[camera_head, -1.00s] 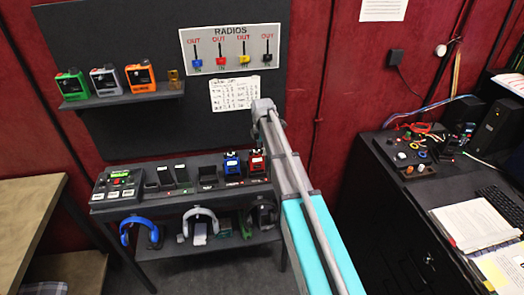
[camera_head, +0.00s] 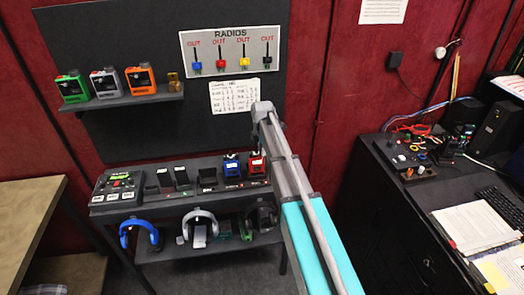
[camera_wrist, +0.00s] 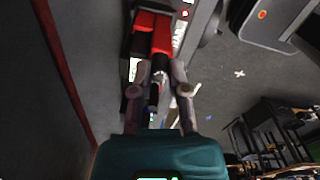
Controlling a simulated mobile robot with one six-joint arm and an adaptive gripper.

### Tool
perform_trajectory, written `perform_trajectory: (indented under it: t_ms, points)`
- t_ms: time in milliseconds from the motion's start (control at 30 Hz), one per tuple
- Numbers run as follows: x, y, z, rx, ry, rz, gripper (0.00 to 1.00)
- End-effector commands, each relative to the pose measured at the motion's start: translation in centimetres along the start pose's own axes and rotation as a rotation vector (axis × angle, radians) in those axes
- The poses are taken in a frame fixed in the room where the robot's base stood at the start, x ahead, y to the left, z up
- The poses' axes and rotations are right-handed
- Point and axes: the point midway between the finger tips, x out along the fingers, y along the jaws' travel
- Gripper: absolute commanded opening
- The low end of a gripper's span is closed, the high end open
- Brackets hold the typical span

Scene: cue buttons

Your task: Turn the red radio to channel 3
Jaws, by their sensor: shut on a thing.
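The red radio (camera_head: 257,163) stands at the right end of the charging shelf, beside the blue radio (camera_head: 232,166). In the wrist view the red radio (camera_wrist: 155,35) is at the top middle, just beyond my fingers. My gripper (camera_wrist: 159,72) is shut on a dark, narrow part at the red radio's end. Which channel it is set to cannot be read. In the head view my arm comes in from the lower right and ends by the red radio; my fingers are hard to make out there.
Green, grey and orange radios stand on the wall shelf (camera_head: 120,101). A RADIOS board (camera_head: 229,50) with coloured levers hangs above. A control box (camera_head: 117,189) and empty slots lie left of the blue radio. Headsets hang below. A dark desk (camera_head: 400,215) is at the right.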

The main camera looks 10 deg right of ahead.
Motion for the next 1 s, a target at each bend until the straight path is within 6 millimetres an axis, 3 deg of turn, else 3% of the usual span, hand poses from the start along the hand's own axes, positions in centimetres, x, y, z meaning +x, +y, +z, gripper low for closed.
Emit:
perform_trajectory:
  t_ms: [367,1000]
  points:
    - [0.0,0.02,-0.01,0.151,-0.003,0.0,0.0]
    - [0.0,0.06,-0.04,0.612,-0.012,0.001,0.0]
